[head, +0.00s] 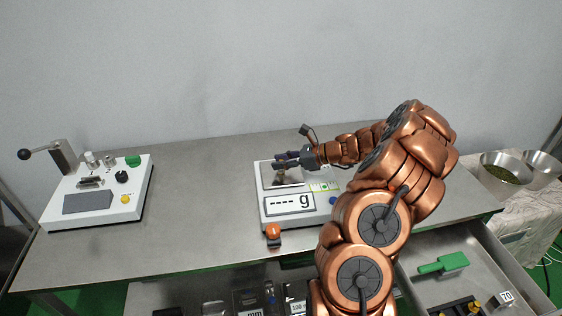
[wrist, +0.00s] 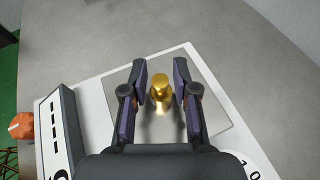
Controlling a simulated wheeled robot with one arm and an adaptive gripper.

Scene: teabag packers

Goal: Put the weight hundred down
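The weight is a small brass-coloured knobbed cylinder (wrist: 161,91), upright on the steel plate (wrist: 212,92) of the white scale. In the head view the weight (head: 281,175) is small and partly hidden by my gripper (head: 281,158). In the wrist view my gripper (wrist: 162,85) has a finger on each side of the weight, with a visible gap to both fingers. It is open and holds nothing. The scale (head: 262,212) shows dashes and a "g" on its display (head: 290,204).
A white machine with a lever (head: 132,205) is at the left of the steel table (head: 200,215). Bowls (head: 500,177) are at the far right. An open drawer (head: 410,265) holds a green-handled tool (head: 444,264).

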